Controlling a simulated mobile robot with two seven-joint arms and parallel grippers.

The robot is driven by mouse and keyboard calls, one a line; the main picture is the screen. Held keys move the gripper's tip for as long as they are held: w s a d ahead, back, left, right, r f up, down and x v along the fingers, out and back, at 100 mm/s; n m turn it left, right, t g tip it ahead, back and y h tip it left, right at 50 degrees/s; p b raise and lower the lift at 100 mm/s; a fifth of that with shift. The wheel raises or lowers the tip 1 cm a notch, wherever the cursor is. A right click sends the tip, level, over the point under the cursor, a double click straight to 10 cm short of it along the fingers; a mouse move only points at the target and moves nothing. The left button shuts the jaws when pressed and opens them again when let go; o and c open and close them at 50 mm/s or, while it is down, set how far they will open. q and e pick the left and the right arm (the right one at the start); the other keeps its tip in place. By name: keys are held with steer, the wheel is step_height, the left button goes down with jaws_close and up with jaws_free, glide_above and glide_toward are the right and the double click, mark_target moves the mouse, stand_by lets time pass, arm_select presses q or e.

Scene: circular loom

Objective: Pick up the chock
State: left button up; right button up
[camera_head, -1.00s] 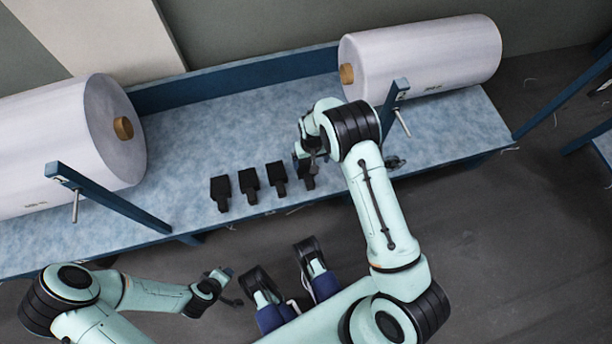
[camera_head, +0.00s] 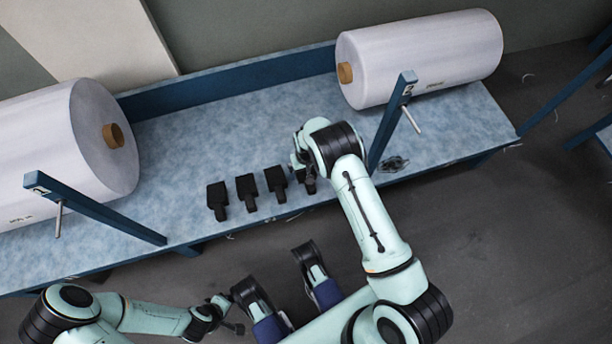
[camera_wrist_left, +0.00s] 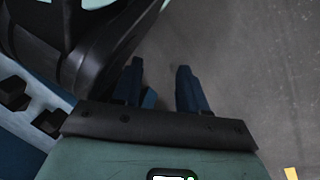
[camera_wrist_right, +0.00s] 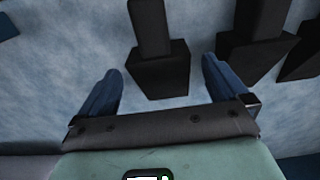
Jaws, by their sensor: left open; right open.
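Several black chocks, blocks with a narrower stem, stand in a row on the blue bench. In the head view three show clearly: the left one (camera_head: 217,198), the middle one (camera_head: 247,190) and the right one (camera_head: 276,182). A further chock (camera_head: 310,184) at the row's right end is partly hidden by my right gripper (camera_head: 303,165). In the right wrist view a chock (camera_wrist_right: 158,70) lies between and just ahead of the open fingers of this gripper (camera_wrist_right: 162,78), with no grip on it. My left gripper (camera_head: 233,314) is open and empty, away from the bench; its fingers (camera_wrist_left: 160,75) show over floor.
The bench (camera_head: 190,150) carries a large white roll (camera_head: 70,150) at left and another (camera_head: 420,60) at back right. Blue posts (camera_head: 95,208) (camera_head: 390,120) stand near the rolls. A small dark item (camera_head: 391,164) lies right of my right gripper. The bench middle is clear.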

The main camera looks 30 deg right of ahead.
step_height(320, 180, down, 3)
steer(key=shift+r, duration=0.2)
steer(key=c, duration=1.2)
steer(key=shift+r, duration=0.1)
steer(key=shift+c, duration=0.2)
